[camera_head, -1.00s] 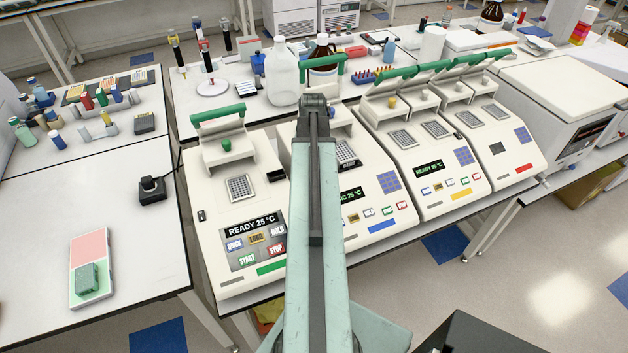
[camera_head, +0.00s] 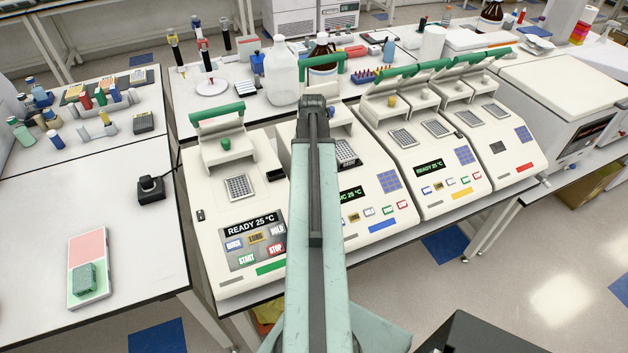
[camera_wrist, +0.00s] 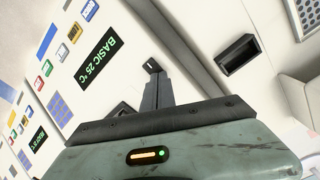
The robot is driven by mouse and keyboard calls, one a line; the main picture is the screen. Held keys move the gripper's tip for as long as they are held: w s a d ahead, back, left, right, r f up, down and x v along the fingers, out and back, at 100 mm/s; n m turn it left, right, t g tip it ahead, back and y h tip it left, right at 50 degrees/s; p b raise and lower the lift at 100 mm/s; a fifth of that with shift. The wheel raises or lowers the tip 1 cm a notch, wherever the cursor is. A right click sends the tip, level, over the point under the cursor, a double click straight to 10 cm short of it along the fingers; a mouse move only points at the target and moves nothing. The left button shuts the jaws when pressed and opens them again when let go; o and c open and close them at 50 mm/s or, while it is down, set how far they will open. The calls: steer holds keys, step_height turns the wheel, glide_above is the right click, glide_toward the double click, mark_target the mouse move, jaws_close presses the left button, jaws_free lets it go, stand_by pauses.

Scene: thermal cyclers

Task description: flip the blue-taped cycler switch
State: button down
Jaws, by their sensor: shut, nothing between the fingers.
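The blue-taped cycler stands second from the left in the head view, its blue tape (camera_head: 381,225) on the front edge. My arm covers its left part, including the switch area, and hides my gripper there. In the wrist view its display (camera_wrist: 97,62) reads BASIC 25 °C, with the blue tape (camera_wrist: 47,39) at upper left. A small black switch (camera_wrist: 151,65) with a pale mark shows beside the display. My gripper (camera_wrist: 157,83) is shut and empty, its fingertips right at the switch. I cannot tell whether they touch it.
The green-taped cycler (camera_head: 231,220) stands close on the left, with its own black switch (camera_head: 201,215). Cyclers with yellow tape (camera_head: 461,194) and red tape (camera_head: 524,168) stand on the right. Bottles (camera_head: 282,75) stand behind. A dark recess (camera_wrist: 238,55) shows beside my gripper.

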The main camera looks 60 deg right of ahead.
steer(key=shift+f+b, duration=0.4)
steer(key=shift+f, duration=0.05)
step_height(320, 180, up, 7)
steer(key=p, duration=0.7)
stand_by(0.4)
